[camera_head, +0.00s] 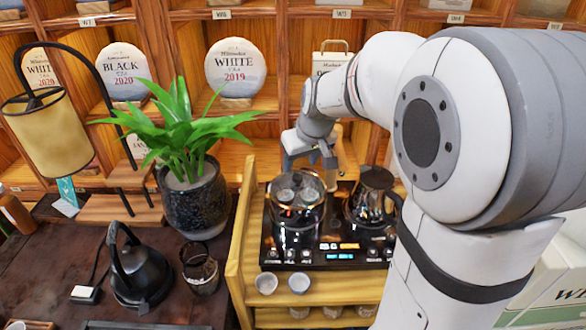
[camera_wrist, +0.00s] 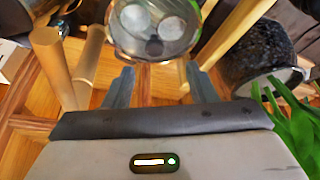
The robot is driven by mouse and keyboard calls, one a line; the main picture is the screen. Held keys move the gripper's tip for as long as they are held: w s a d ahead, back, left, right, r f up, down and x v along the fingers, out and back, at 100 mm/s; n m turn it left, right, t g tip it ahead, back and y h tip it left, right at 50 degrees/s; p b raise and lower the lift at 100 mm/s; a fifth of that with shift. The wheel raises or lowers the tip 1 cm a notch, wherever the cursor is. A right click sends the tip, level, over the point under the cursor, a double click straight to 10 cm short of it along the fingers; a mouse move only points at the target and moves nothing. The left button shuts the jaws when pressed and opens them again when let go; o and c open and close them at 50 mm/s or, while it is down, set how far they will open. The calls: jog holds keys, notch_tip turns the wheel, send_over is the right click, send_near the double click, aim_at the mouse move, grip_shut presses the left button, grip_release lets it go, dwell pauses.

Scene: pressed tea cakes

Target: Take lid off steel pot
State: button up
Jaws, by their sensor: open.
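The steel pot (camera_head: 296,232) stands on the left side of a black cooktop (camera_head: 330,256). Its shiny, see-through-looking lid (camera_head: 298,188) sits on top, with round pale shapes showing on or through it. My gripper (camera_head: 310,170) is open and empty, just behind and above the pot. In the wrist view, my gripper's two fingers (camera_wrist: 160,72) are spread apart and point towards the near part of the lid (camera_wrist: 154,42). I see no finger around the lid's knob, and cannot tell whether a finger touches the rim.
A dark glass kettle (camera_head: 372,198) stands right of the pot. Two small cups (camera_head: 266,284) sit in front of the cooktop. A potted plant (camera_head: 194,205) and a black kettle (camera_head: 140,268) are left of the wooden cart (camera_head: 238,262). Shelves with tea cakes (camera_head: 236,68) stand behind.

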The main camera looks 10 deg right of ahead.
aim_at(298, 176)
jog(key=x, duration=0.5)
jog(key=d+x, duration=0.1)
jog(key=x, duration=0.1)
jog(key=shift+w+f+p, duration=0.2)
jog(key=shift+w+p, duration=0.05)
jog(key=shift+p, duration=0.05)
jog(key=shift+c, duration=0.4)
jog(key=shift+a, duration=0.1)
grip_shut()
